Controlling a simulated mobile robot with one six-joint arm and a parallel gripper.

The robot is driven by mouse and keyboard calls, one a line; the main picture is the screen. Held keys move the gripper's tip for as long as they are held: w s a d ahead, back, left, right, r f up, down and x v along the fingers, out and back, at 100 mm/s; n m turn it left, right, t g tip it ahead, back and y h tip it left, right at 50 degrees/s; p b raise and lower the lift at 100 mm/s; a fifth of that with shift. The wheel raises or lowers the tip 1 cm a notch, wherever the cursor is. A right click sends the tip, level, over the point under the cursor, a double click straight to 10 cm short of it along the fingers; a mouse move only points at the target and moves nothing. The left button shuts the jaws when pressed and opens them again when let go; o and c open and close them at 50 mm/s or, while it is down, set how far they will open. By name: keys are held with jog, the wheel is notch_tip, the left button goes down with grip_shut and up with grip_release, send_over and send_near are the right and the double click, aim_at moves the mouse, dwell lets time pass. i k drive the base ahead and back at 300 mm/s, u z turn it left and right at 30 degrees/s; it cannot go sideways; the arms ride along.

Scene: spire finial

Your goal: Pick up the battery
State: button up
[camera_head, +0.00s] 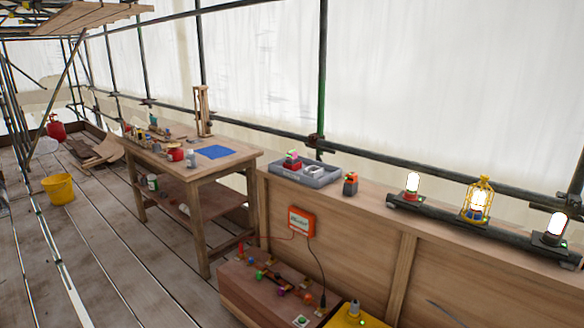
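A small red-and-dark block (350,184), which looks like a battery, stands upright on the wooden ledge just right of a grey tray. A similar red block (292,163) with a green spot sits in the tray, beside a pale round item (314,171). The blocks are too small to tell for certain which is the battery. My gripper is not in view.
The grey tray (325,181) rests on the ledge. Lit lamps (412,186) stand farther right along a dark pipe. An orange box (302,221) with cables hangs below the ledge. A cluttered workbench (235,160) stands left; the plank floor (110,265) is largely clear.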

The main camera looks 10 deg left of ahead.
aim_at(292, 156)
jog(key=u, duration=0.05)
jog(key=k, duration=1.3)
jog(key=u, duration=0.5)
jog(key=i, duration=0.65)
jog(key=u, duration=0.6)
jog(key=i, duration=0.6)
jog(key=u, duration=0.65)
jog(key=i, duration=1.55)
jog(key=u, duration=0.1)
